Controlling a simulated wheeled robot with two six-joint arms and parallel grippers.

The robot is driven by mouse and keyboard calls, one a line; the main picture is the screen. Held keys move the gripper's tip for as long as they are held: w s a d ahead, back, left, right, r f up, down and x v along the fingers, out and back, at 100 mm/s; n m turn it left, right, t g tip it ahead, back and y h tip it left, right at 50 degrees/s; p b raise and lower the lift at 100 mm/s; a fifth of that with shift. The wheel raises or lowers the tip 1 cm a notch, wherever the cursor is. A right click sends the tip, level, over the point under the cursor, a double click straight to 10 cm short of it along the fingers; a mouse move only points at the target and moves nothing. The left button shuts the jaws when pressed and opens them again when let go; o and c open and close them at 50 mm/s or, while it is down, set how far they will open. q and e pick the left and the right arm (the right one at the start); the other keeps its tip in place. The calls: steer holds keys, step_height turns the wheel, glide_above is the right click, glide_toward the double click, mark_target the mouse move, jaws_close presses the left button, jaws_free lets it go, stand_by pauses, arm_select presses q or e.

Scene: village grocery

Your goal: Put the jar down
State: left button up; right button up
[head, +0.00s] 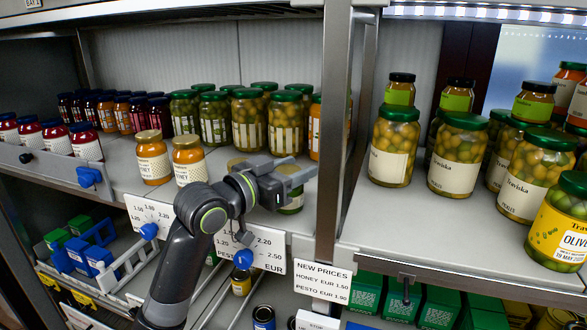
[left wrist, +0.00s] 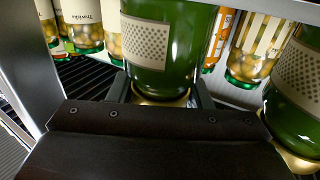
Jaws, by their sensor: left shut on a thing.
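My left gripper (head: 294,174) is at the front edge of the middle shelf, left of the metal upright. It is shut on a green jar (head: 291,202) with a pale label, partly hidden by the gripper. In the left wrist view the same jar (left wrist: 165,40) stands between the two fingers, with a gold lid and a dotted label. That view looks upside down. I cannot tell whether the jar touches the shelf. My right gripper is not in view.
Another green jar (left wrist: 300,85) stands close beside the held one. Green-lidded jars (head: 247,120) stand behind, and two honey jars (head: 188,160) to the left. The metal upright (head: 333,130) is close on the right. Price cards (head: 265,250) hang along the shelf edge.

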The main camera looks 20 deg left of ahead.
arm_select(q)
steer(key=o, duration=1.1)
steer(key=shift+f, duration=0.1)
steer(key=shift+o, duration=0.6)
steer(key=shift+s+a, duration=0.1)
steer(key=shift+s+a, duration=0.2)
steer(key=shift+s, duration=0.1)
steer(key=b+v, duration=0.2)
steer(key=v, duration=0.7)
steer(key=shift+s+a, duration=0.1)
steer(key=shift+s, duration=0.05)
steer(key=shift+v, duration=0.85)
steer(key=shift+s, duration=0.1)
